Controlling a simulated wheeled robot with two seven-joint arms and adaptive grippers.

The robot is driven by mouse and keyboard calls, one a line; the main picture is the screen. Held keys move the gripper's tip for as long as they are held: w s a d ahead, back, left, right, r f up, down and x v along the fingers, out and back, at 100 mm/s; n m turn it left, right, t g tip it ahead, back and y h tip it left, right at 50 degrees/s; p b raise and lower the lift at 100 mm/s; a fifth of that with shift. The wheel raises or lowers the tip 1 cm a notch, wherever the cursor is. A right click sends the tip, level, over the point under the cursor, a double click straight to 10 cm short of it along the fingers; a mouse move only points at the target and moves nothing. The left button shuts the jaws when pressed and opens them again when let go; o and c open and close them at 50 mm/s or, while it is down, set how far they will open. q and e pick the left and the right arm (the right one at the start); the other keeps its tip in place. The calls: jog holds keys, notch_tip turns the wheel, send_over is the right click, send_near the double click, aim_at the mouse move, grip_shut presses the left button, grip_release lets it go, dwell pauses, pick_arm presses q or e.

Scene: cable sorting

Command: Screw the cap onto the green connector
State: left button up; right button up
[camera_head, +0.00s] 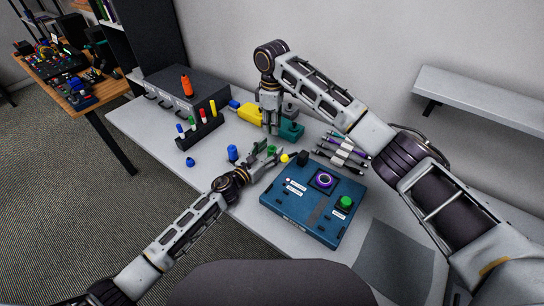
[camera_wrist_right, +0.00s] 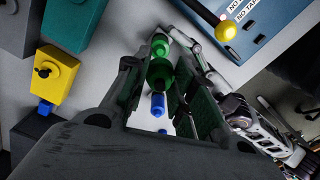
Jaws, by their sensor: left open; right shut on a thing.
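My right gripper (camera_head: 273,130) points down over the middle of the table. In the right wrist view its fingers (camera_wrist_right: 160,100) are on both sides of a dark green piece (camera_wrist_right: 160,73). A second, brighter green part (camera_wrist_right: 160,46) shows beyond it; I cannot tell which is the cap and which the connector, or whether they touch. In the head view a green part (camera_head: 272,150) is close by the left gripper. My left gripper (camera_head: 267,156) is open, low over the table, just below the right one. The fingers hide part of the contact.
A blue box (camera_head: 315,205) with buttons and a yellow-knobbed lever (camera_head: 284,158) is close on the right. A blue cylinder (camera_head: 232,152) and small blue part (camera_head: 190,162) stand left. Yellow (camera_head: 250,114) and teal (camera_head: 291,130) blocks are behind; a marker rack (camera_head: 200,133) is left.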

pick_arm(q)
grip_shut()
pick_arm(e)
jog(key=shift+f, duration=0.15)
send_over(272, 146)
jog(key=shift+f, duration=2.35)
jog(key=shift+f, duration=0.1)
jog(key=shift+f, duration=0.75)
jog(key=shift+s+f, duration=0.1)
